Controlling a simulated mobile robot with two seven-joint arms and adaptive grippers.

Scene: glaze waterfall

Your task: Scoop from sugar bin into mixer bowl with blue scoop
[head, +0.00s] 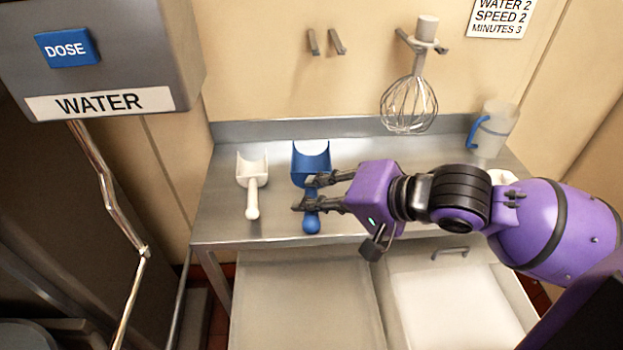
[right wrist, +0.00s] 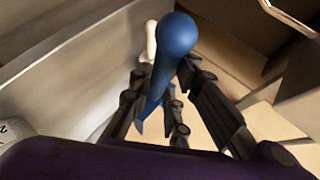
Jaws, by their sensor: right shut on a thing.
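The blue scoop (head: 311,160) lies on the steel table with its open end toward the wall and its round handle end toward the front edge. My right gripper (head: 305,194) reaches in from the right and is shut on the scoop's handle. In the right wrist view the blue scoop (right wrist: 176,38) shows between the dark fingers, handle end nearest the camera. Two open bins stand below the table front: a left one (head: 300,262) with pale beige-grey contents and a right one (head: 515,290) with white contents. No label shows on either. I cannot make out the mixer bowl.
A white scoop (head: 252,185) lies just left of the blue one on the table (head: 220,215). A clear jug with a blue handle (head: 493,130) stands at the back right. A whisk (head: 409,102) hangs on the wall. A water dispenser (head: 100,55) is at the upper left.

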